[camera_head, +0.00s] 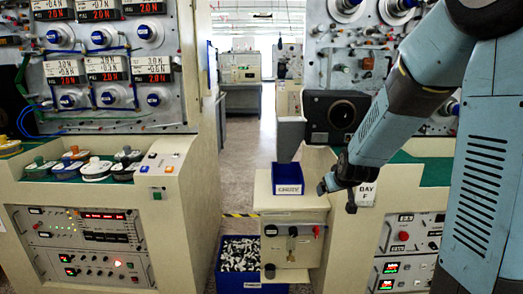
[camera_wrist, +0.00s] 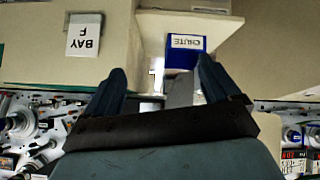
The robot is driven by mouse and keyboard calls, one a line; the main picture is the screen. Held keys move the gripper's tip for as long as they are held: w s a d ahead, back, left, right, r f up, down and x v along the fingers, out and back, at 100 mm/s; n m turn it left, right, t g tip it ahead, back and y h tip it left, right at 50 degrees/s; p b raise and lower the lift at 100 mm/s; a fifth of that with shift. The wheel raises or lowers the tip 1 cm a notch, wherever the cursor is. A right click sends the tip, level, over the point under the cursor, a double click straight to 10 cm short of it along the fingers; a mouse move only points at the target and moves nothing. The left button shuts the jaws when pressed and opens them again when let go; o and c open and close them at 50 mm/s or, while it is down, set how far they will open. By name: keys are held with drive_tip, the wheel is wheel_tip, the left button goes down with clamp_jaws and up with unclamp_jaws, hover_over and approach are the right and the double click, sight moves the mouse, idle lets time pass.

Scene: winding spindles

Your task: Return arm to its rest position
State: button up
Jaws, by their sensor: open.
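My arm (camera_head: 372,128) reaches in from the right in the head view and points down and left. My gripper (camera_head: 336,198) hangs in front of the cream cabinet, just right of the blue CHUTE bin (camera_head: 288,188). In the wrist view my gripper (camera_wrist: 163,77) shows two dark fingers spread apart with nothing held between them. The blue CHUTE bin (camera_wrist: 186,42) appears beyond the fingers there. I cannot tell the exact distance from the fingertips to the cabinet.
The cream cabinet (camera_head: 262,205) carries the bin. A blue crate of white pieces (camera_head: 222,285) stands on the floor. A BAY F sign (camera_head: 365,194) is close to my gripper. Winding machines flank a clear aisle (camera_head: 243,150). Several spools (camera_head: 97,168) sit at left.

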drive_tip(key=s+r+m+g, duration=0.1)
drive_tip(key=s+r, duration=0.3)
drive_tip(key=s, duration=0.6)
drive_tip(key=s+r+g, duration=0.1)
drive_tip(key=s+r, duration=0.4)
drive_tip(key=s, duration=0.5)
drive_tip(key=s+r+m+g, duration=0.1)
drive_tip(key=s+r, duration=0.4)
drive_tip(key=s, duration=0.5)
drive_tip(key=shift+d+m+g, duration=0.2)
drive_tip(key=shift+m+g, duration=0.1)
